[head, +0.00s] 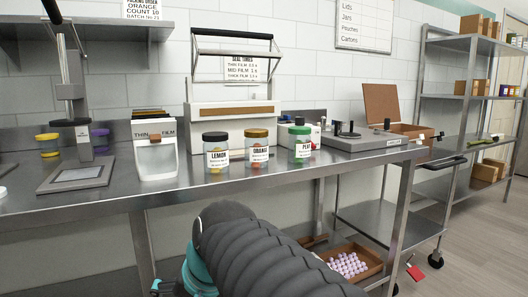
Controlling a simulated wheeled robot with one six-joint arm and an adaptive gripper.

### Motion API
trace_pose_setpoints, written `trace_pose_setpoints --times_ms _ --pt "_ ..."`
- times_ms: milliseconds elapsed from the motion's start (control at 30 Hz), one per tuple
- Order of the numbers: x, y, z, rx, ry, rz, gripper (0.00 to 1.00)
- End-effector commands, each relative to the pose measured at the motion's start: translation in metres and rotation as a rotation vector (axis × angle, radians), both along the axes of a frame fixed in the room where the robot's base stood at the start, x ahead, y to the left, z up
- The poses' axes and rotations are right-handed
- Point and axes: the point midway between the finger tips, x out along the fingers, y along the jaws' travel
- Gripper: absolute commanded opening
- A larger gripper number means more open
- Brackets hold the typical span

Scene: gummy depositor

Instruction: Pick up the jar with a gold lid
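The jar with a gold lid (257,149) stands upright on the steel bench, labelled ORANGE, with orange and red contents showing low in the clear glass. It is the middle of three jars in a row. A dark-lidded jar labelled LEMON (216,152) stands to its left, and a green-lidded jar (300,144) to its right. My dark ribbed arm with a teal joint reaches across the bottom of the head view, below and in front of the bench edge. My gripper's fingers do not show.
The steel bench (105,201) also bears a heat sealer (235,117) behind the jars, a film box (155,162) at left, a press stand (75,177) and a flat grey device (368,139) at right. A crate of pink items (372,262) sits underneath. Bench space before the jars is clear.

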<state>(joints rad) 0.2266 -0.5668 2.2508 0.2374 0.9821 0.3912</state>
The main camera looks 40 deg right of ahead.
Motion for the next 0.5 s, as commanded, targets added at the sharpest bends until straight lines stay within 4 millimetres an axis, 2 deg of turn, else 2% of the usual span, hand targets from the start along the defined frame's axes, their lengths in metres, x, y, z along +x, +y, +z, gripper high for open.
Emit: trace_pose_setpoints --times_ms 33,100,267,400,500 --pt "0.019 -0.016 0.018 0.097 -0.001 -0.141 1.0" --pt "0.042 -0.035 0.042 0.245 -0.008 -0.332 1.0" --pt "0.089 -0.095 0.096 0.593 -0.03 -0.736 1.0" --pt "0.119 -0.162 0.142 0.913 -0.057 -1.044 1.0" --pt "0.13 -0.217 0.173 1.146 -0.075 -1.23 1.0"
